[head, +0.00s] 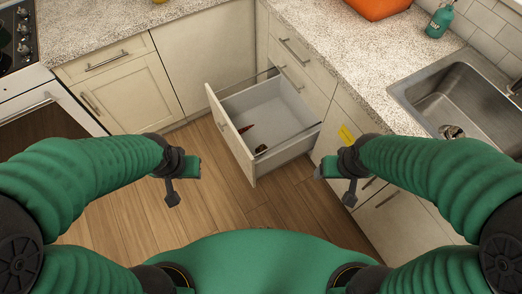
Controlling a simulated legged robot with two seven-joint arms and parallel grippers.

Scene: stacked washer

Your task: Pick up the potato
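I cannot clearly make out a potato. An open drawer (228,128) holds a small reddish thing (246,128) and a small dark brown thing (261,148); both are too small to name surely. A small brownish-grey round thing (451,131) sits in the sink (465,98), and I cannot tell whether it is the drain or an object. My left gripper (185,182) is open and empty, left of the drawer and nearer to me. My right gripper (335,186) is open and empty, right of the drawer in front of the cabinets.
The drawer juts out over the wooden floor (135,215). A speckled counter (345,55) carries an orange container (378,6) and a green bottle (440,20). A stove (20,45) stands at the left.

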